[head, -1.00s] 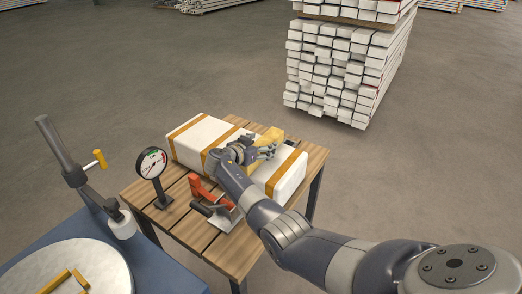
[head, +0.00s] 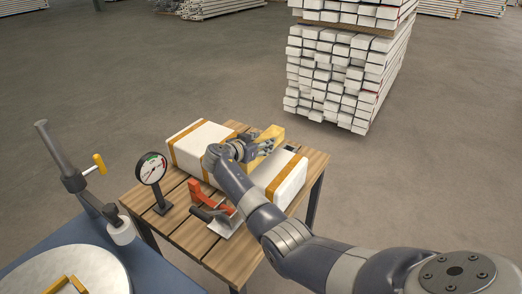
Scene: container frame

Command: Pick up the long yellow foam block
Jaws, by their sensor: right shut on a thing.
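The yellow foam block (head: 272,134) is at the back of the slatted wooden table, beside the white boxes. My right gripper (head: 264,148) is shut on it, with the fingers at its near side. The wrist and fingers hide part of the block, so I cannot tell whether it is clear of the surface under it. My left gripper is not in view.
A white strapped box (head: 203,137) lies left of my right gripper, and a white strapped part (head: 287,181) lies right of it. A dial gauge (head: 151,169) and a red clamp (head: 197,190) stand in front. A blue bench (head: 165,275) is at lower left.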

